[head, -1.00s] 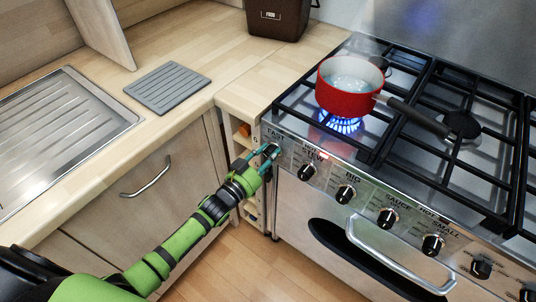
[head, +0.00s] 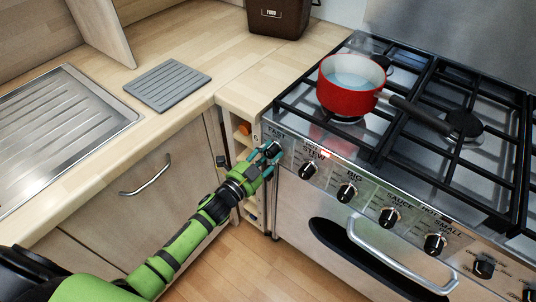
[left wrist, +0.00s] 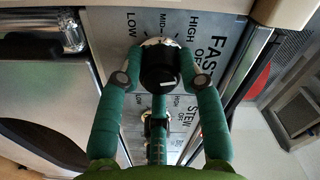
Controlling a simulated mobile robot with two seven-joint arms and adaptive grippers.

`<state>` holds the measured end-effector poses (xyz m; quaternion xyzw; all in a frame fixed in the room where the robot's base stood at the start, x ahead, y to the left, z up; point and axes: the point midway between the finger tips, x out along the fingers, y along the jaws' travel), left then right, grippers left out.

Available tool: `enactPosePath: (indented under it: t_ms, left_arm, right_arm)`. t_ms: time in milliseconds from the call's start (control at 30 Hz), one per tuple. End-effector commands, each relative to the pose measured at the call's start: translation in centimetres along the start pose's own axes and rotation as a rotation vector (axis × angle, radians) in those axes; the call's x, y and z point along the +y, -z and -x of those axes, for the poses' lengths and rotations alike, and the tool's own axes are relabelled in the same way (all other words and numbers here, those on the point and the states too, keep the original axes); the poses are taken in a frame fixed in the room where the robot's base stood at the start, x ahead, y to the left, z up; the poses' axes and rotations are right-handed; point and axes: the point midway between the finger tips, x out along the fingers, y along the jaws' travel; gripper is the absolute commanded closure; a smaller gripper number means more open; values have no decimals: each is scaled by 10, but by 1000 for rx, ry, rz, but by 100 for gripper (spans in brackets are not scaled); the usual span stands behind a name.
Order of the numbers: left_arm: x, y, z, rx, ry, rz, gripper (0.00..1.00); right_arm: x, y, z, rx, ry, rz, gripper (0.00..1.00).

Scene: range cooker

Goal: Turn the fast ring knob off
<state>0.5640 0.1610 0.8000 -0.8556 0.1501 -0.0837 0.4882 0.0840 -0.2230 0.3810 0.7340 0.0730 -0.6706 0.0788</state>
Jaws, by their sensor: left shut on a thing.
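The fast knob (left wrist: 158,70) is black with a silver skirt and sits at the left end of the cooker's front panel (head: 330,170). Its white mark points right in the left wrist view, toward the printed word OFF. My left gripper (left wrist: 160,78) has its teal fingers on both sides of the knob and is shut on it. In the head view this gripper (head: 270,152) covers most of the knob. The red saucepan (head: 345,102) stands on the front left burner, holding clear liquid. No flame shows under it. My right gripper is not in view.
The stew knob (head: 307,170) is just right of my gripper, with several more knobs along the panel. The pan's dark handle (head: 420,117) points right over the grates. An oven door handle (head: 400,257) juts out below. A wooden counter (head: 220,70) lies left.

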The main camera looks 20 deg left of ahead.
Motion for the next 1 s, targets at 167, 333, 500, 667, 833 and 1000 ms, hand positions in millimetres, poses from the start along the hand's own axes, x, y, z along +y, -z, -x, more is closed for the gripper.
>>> enactPosePath:
  t_ms: [167,333,500,667,833,1000]
  left_arm:
    - [-3,6,-3,17,13,-134,95]
    - [-3,7,-2,17,13,-228,95]
    - [-2,7,-2,17,13,-288,95]
    - [-2,8,-2,17,12,-317,95]
    - [-2,8,-2,18,11,-326,95]
    - [-1,8,-2,18,11,-326,95]
  right_arm:
    - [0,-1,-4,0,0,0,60]
    - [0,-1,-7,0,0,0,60]
    - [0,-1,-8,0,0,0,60]
    - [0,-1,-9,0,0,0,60]
    - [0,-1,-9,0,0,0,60]
    - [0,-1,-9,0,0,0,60]
